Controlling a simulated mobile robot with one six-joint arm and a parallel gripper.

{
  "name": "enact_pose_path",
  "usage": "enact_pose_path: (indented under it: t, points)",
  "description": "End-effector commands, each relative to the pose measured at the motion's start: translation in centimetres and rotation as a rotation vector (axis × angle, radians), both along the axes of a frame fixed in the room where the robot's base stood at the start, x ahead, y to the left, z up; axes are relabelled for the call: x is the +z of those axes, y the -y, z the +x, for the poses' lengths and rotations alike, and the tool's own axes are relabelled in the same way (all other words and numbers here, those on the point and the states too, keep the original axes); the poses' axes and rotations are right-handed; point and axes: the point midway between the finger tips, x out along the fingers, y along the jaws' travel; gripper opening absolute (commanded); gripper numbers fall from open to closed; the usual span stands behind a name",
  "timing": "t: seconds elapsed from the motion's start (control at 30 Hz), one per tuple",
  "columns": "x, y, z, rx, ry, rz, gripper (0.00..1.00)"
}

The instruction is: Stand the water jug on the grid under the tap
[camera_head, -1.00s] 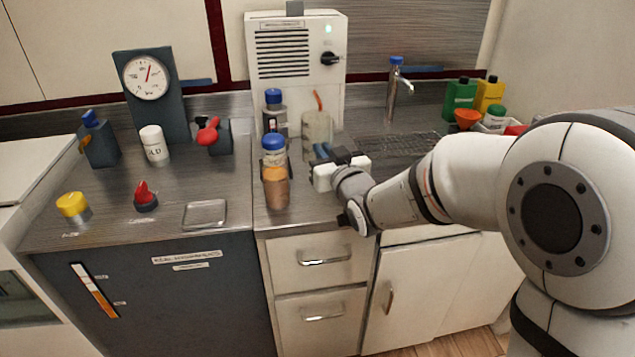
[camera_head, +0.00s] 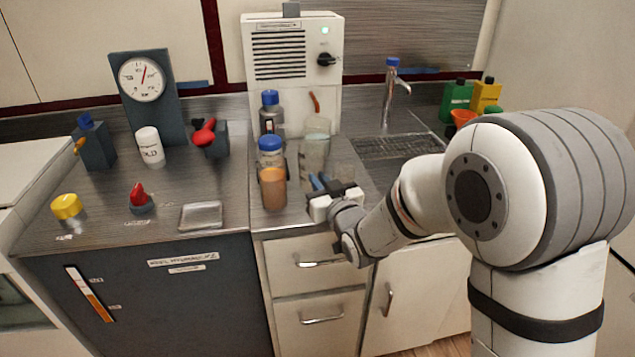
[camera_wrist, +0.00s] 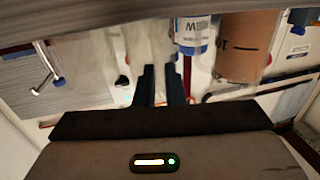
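The water jug (camera_head: 314,150) is a clear, upright vessel at the front of the counter, before the white cabinet. It also shows in the wrist view (camera_wrist: 150,42), right beyond my fingertips. My gripper (camera_head: 318,182) is at the jug's lower right side. Its two dark blue fingers (camera_wrist: 162,78) stand close together with a thin gap, apparently closed on the jug's near side; the contact itself is hard to see. The tap (camera_head: 394,85) with a blue top stands at the back right, above the grid (camera_head: 398,146). The tap shows at left in the wrist view (camera_wrist: 45,72).
The white cabinet (camera_head: 295,75) is behind. Green (camera_head: 456,97) and yellow (camera_head: 487,95) bottles stand right of the tap. The grid looks clear.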

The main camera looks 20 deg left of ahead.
Motion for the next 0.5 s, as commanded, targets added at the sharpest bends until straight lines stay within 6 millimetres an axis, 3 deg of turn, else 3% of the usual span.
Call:
enact_pose_path:
  t: [0.23, 0.5]
  points:
    - [0.04, -0.04, -0.03, 0.001, 0.0, 0.0, 0.3]
    - [0.18, -0.08, -0.05, 0.001, -0.001, -0.001, 0.3]
